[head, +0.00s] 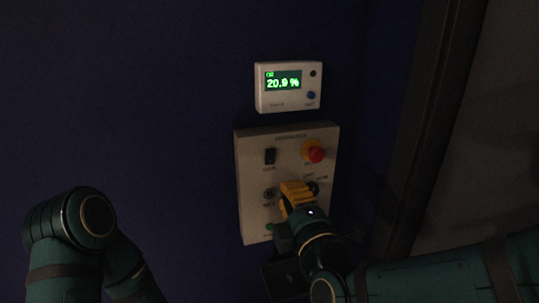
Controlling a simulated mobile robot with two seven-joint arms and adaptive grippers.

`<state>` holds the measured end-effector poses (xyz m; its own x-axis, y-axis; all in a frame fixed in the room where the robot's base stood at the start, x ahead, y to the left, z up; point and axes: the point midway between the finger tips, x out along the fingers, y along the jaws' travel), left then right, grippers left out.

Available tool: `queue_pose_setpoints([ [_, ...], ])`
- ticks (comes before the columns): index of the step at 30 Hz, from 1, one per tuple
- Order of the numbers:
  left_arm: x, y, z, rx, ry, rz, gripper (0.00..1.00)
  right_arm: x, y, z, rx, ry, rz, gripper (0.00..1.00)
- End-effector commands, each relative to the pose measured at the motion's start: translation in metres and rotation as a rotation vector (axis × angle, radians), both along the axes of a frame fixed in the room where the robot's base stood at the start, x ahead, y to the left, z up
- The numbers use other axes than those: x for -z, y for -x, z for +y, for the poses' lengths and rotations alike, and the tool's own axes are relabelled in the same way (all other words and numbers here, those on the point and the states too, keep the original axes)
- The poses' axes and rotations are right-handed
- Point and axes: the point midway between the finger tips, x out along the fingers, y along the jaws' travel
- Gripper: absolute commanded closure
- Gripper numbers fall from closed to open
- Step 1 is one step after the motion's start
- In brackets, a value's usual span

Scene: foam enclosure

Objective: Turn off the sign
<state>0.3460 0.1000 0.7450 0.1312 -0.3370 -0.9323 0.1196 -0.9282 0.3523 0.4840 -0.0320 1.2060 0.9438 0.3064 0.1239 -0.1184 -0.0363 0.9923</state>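A pale control panel (246,215) is mounted on the dark blue wall. It carries a black rocker switch (270,156) at upper left and a red mushroom button on a yellow base (315,153) at upper right. Below are a round dark control (269,194) at left and another dark control (313,187) at right. My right gripper (294,193) has its yellow fingers over the lower middle of the panel, beside the right control; contact and finger opening are unclear. A green button (269,227) shows low on the panel beside my gripper. No lit sign is identifiable. My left gripper is out of view.
A white meter (288,87) with a green display reading 20.9 % is mounted above the panel. A dark vertical frame (432,110) stands to the right, with a grey surface beyond. The wall left of the panel is clear.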

Motion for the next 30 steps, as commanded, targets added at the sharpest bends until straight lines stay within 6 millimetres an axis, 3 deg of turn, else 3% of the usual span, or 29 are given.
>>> queue_pose_setpoints([
  [8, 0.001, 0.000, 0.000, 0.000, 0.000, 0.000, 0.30, 0.000, -0.010, 0.003, 0.000, 0.000, 0.002, 1.00],
  [24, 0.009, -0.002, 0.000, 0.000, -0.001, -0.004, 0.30, -0.012, -0.104, 0.033, 0.001, 0.000, 0.002, 1.00],
  [30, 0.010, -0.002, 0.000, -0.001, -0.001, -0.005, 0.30, -0.015, -0.125, 0.041, 0.000, 0.000, 0.002, 1.00],
])
